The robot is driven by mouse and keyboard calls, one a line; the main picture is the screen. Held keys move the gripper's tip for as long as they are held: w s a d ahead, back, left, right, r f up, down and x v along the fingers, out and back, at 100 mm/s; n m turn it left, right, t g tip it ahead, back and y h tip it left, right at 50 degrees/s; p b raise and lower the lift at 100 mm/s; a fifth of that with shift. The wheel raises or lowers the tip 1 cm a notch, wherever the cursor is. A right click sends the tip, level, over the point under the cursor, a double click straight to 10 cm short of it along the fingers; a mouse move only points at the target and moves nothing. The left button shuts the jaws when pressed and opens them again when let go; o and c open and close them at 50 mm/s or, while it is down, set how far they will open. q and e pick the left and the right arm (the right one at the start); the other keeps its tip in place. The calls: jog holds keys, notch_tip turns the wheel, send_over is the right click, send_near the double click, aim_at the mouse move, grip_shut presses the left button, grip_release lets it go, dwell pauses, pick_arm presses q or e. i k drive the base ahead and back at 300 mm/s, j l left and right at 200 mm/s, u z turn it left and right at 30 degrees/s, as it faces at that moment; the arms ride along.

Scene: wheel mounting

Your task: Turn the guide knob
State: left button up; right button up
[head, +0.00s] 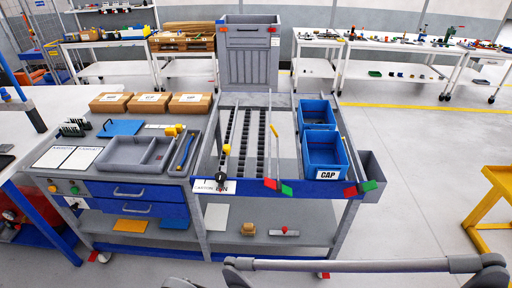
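A workbench with a roller-track frame stands ahead in the head view. A small dark knob-like part (220,179) sits at the near left end of the track, beside a white label (208,186) whose text I cannot fully read. A yellow piece (227,149) sits higher on the same slanted rail (232,125). I cannot tell for sure which of these is the guide knob, nor how it is turned. Neither of my grippers is in view.
Two blue bins (325,150), the near one marked CAP, stand right of the roller track (260,145). A grey tray (122,158) and several cardboard boxes (150,103) are on the left bench. A yellow stand (490,205) is at far right. Floor between is clear.

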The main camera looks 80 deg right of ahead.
aim_at(220, 177)
jog(key=z, duration=2.35)
jog(key=i+j+z, duration=0.1)
jog(key=j, duration=0.25)
jog(key=i+j, duration=0.25)
jog(key=i+j+z, duration=0.15)
jog(key=j, duration=0.3)
jog(key=i+j, duration=0.2)
jog(key=j, duration=0.15)
jog(key=z, duration=0.05)
